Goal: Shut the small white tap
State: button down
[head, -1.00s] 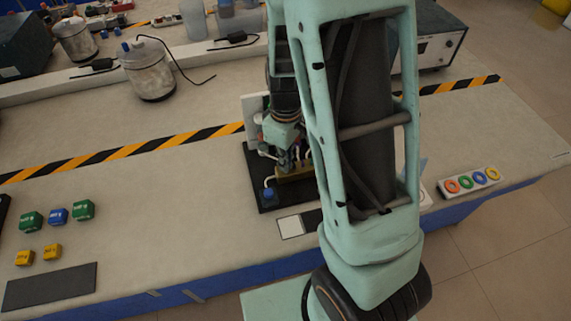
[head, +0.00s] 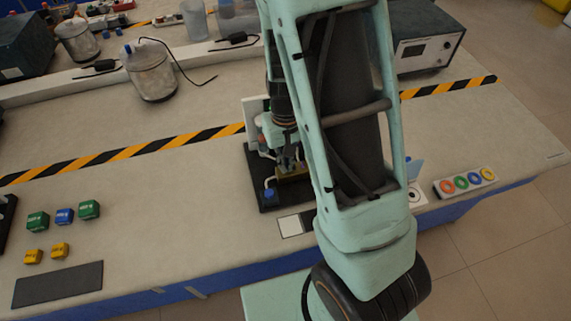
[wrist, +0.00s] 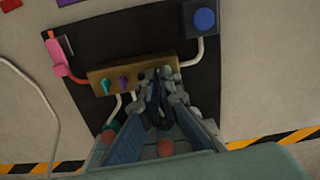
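A dark board (head: 253,190) on the bench carries a brass block (head: 294,175); in the wrist view the board (wrist: 105,35) and the brass block (wrist: 104,77) also show. A green tap (wrist: 105,88) and a purple tap (wrist: 123,84) stand on the block. My gripper (wrist: 157,84) is over the right part of the block, its fingertips close together and looking shut. It also shows in the head view (head: 289,166). I cannot make out the small white tap; the fingers cover that part of the block.
Coloured blocks (head: 65,216) lie at left.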

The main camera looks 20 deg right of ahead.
jog(key=c, duration=2.5)
grip_release()
jog(key=shift+m, duration=0.3)
jog(key=shift+r, duration=0.1)
jog(key=shift+r+p, duration=2.75)
jog(key=shift+r, duration=0.75)
